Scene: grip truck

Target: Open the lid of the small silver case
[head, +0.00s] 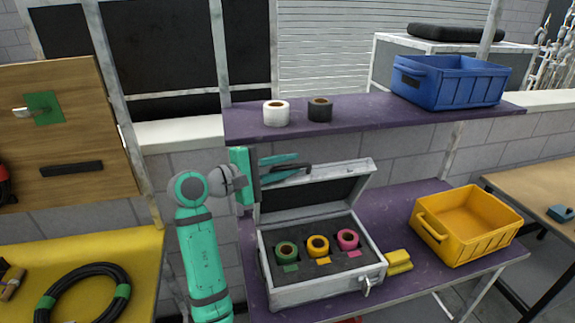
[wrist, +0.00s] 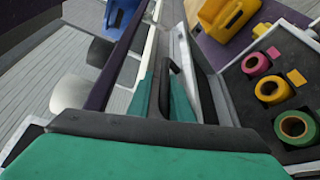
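The small silver case (head: 317,290) stands on the lower purple shelf with its lid (head: 330,177) raised steeply. Its dark foam insert faces up, and part of it also shows in the wrist view (wrist: 237,88). My gripper (head: 304,162) is just behind and above the upper left part of the lid, pointing right. In the wrist view the fingers (wrist: 165,80) are beside the lid's pale edge. Whether they touch the lid is unclear.
Green, orange and pink tape rolls (head: 318,245) sit in the case. A yellow bin (head: 465,240) and a small yellow object (head: 398,261) are to its right. The upper purple shelf (head: 350,108) behind carries white and black rolls and a blue bin (head: 450,85).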

